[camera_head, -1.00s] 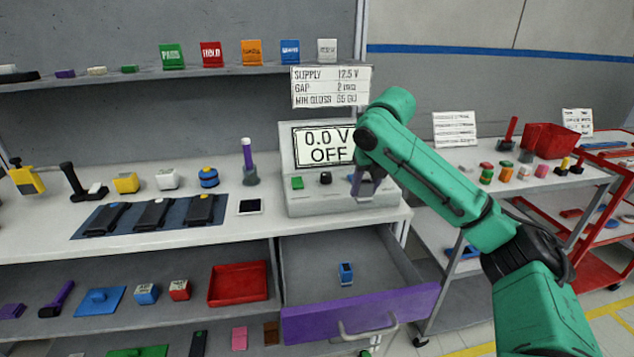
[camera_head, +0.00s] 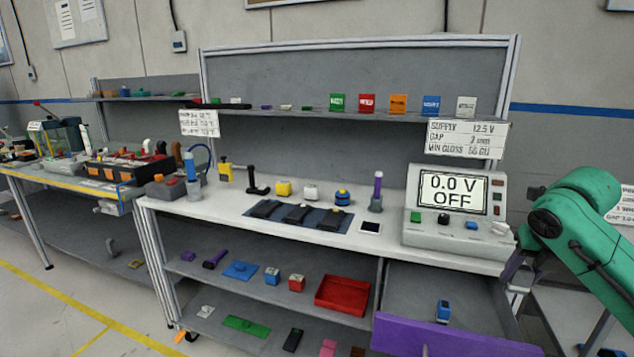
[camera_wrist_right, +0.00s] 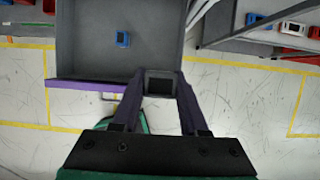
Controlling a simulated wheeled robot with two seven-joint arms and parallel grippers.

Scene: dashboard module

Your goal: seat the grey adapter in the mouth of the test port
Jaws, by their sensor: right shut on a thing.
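My right gripper (camera_wrist_right: 160,78) is shut on a small square grey piece with a dark opening, which I take for the grey adapter (camera_wrist_right: 159,73). In the head view the right gripper (camera_head: 512,272) points down beside the right end of the bench, and the adapter is hard to make out there. The test port is not clearly identifiable. The grey supply unit (camera_head: 425,230) shows "0.0 V OFF" and has a green button, a black knob, a blue button and a white piece along its front. My left gripper is not in view.
An open drawer with a purple front (camera_head: 440,340) juts out below the supply unit, with a small blue block (camera_head: 443,312) inside. Black devices lie on a blue mat (camera_head: 338,225). A purple-topped stick (camera_head: 377,190) stands near the unit.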

